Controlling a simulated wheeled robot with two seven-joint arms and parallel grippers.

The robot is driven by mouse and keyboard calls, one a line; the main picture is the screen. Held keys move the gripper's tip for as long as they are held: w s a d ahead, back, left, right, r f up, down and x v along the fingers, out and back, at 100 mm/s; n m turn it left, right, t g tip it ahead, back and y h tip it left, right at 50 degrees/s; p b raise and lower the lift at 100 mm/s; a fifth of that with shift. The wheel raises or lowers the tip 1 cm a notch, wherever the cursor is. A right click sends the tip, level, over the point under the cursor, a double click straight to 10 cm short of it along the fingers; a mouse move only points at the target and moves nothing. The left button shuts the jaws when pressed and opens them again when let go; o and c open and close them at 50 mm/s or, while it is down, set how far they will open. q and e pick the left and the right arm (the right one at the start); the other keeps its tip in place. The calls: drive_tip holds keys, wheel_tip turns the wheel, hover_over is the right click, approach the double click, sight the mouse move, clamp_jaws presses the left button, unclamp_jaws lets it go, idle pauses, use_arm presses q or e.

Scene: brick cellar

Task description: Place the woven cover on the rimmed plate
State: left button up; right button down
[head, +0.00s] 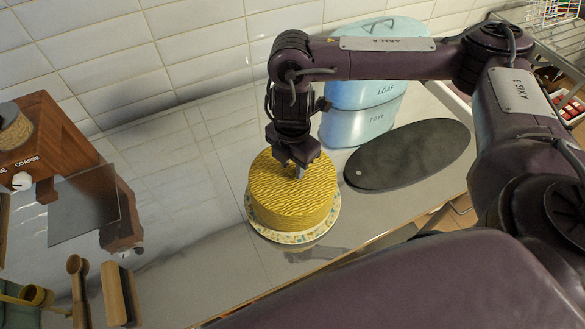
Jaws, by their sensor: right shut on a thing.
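The woven cover (292,198) is a yellow, wavy-patterned round dome in the middle of the head view. It stands upright over the rimmed plate (290,238), whose pale, speckled, colourful rim shows around the cover's lower front edge. The cover looks centred on the plate, but I cannot tell whether its bottom edge touches it. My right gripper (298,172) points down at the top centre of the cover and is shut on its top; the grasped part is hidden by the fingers. My left gripper is not in view.
A dark oval board (410,155) lies right of the cover, with a light blue bread bin (362,122) behind it. The grey counter (190,220) is clear between. A tiled wall is behind.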

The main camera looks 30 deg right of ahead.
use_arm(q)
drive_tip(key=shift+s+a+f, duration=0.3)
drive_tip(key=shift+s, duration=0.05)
use_arm(e)
drive_tip(key=shift+f, duration=1.05)
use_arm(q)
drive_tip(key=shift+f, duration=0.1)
use_arm(e)
drive_tip(key=shift+f, duration=0.1)
drive_tip(key=c, duration=1)
unclamp_jaws()
drive_tip(key=shift+c, duration=0.2)
drive_tip(key=shift+r, duration=0.65)
wheel_tip(320, 180, up, 10)
drive_tip(key=shift+f+p, duration=0.2)
drive_tip(key=shift+p, duration=0.5)
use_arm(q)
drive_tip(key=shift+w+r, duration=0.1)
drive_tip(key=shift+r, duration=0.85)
use_arm(e)
drive_tip(key=shift+r, duration=0.7)
